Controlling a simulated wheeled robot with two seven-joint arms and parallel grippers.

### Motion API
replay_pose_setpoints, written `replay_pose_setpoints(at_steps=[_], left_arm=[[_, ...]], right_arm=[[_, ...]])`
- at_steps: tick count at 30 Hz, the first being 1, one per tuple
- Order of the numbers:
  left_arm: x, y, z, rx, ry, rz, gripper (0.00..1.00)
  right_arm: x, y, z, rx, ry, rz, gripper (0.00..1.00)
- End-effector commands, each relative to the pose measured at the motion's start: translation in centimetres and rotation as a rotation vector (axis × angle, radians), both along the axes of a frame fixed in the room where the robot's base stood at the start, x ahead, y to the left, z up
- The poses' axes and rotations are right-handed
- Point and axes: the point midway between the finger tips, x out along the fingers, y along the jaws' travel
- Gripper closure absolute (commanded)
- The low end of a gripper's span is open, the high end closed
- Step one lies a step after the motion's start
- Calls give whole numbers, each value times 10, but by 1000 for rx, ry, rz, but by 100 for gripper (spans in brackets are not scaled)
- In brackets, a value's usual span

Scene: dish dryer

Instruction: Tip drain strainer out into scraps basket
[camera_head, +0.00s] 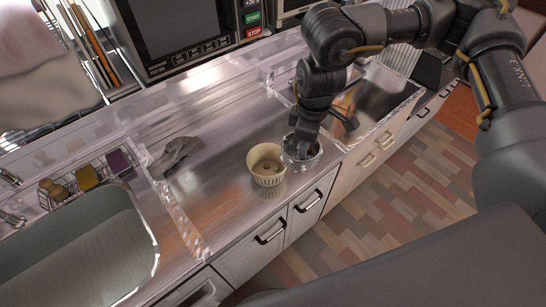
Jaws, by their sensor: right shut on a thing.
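The scraps basket (266,176) is a cream, ribbed round tub standing on the steel counter near its front edge. A small bit of green shows inside it. The drain strainer (302,163) is a round, shiny metal cup just right of the basket, very close to its rim. My right gripper (302,148) points down over the strainer and is shut on it. The gripper hides part of the strainer, and I cannot tell what is in it or whether it is clear of the counter. My left gripper is not in view.
A sink (383,97) lies behind and right of my right gripper. Another large sink (75,250) is at lower left, with a wire rack of sponges (88,178) behind it. The counter left of the basket is clear.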

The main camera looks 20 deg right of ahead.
Motion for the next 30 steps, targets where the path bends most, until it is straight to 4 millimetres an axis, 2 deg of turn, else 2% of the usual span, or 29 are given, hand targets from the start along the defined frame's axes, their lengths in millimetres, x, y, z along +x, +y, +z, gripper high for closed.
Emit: replay_pose_setpoints(at_steps=[3,6,11,18,24,30], left_arm=[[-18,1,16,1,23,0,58],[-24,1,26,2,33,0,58],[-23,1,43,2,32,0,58],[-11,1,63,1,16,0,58],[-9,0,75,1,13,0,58],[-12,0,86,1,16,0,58]], right_arm=[[1,26,2,0,3,10,100],[9,54,2,0,2,1,100],[29,107,1,1,2,-39,100],[62,180,1,0,1,-128,100],[86,225,0,0,1,-207,100],[105,255,-5,0,2,-288,100]])
